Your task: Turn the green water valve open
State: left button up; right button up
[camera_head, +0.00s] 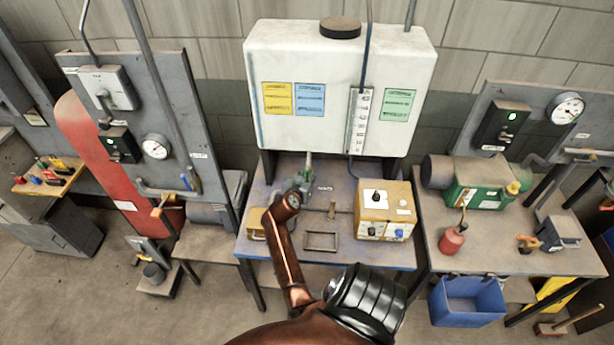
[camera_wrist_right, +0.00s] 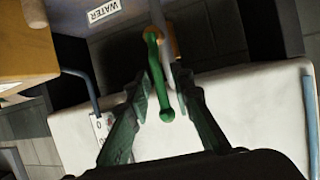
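The green valve lever (camera_wrist_right: 158,75) shows in the right wrist view, a slim bar with a rounded knob end. It runs from a brass-coloured fitting beside a grey pipe, near a WATER label (camera_wrist_right: 103,12). My right gripper (camera_wrist_right: 165,85) is open, with its two fingers apart on either side of the lever. I cannot tell whether either finger touches it. In the head view my right gripper (camera_head: 303,178) is over the middle bench, below the white tank (camera_head: 335,90), and hides most of the valve. My left gripper is not in view.
On the middle bench (camera_head: 395,256), a yellow control box (camera_head: 386,208) stands right of the gripper, with a small frame (camera_head: 321,241) in front. Grey panels with gauges stand on both sides. A green machine (camera_head: 478,184) is on the right bench.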

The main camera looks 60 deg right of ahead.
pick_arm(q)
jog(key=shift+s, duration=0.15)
pick_arm(e)
jog(key=shift+o, duration=0.3)
jog(key=shift+w+r, duration=0.1)
notch_tip(320, 180, up, 10)
jog(key=shift+f, duration=0.1)
dwell(0.6)
